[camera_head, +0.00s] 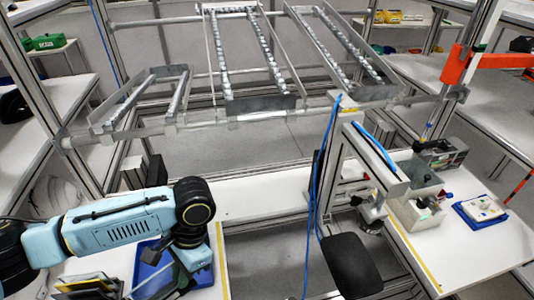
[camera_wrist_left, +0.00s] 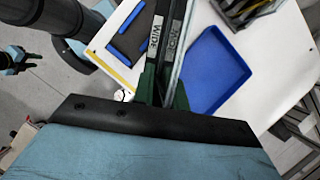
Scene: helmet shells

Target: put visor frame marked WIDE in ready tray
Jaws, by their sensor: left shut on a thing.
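My left gripper (camera_head: 190,258) is over the white table at the lower left, pointing down. In the left wrist view its green fingers (camera_wrist_left: 165,88) are shut on a dark, narrow visor frame (camera_wrist_left: 155,42) with a label reading WIDE. A second label beside it is too blurred to read. An empty blue tray (camera_wrist_left: 244,73) lies right of the held frame in the wrist view, and its rim shows partly behind the gripper in the head view (camera_head: 140,258). What seems to be my right gripper (camera_wrist_left: 30,60) is at the wrist view's left edge, too small to judge.
A rack of thin upright panels (camera_head: 88,286) stands left of the blue tray. A dark grey piece with blue parts (camera_wrist_left: 128,35) lies on the table in the wrist view. Sloped roller racks (camera_head: 240,60) stand behind. Bins (camera_head: 415,205) and a blue-based board (camera_head: 480,209) are at right.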

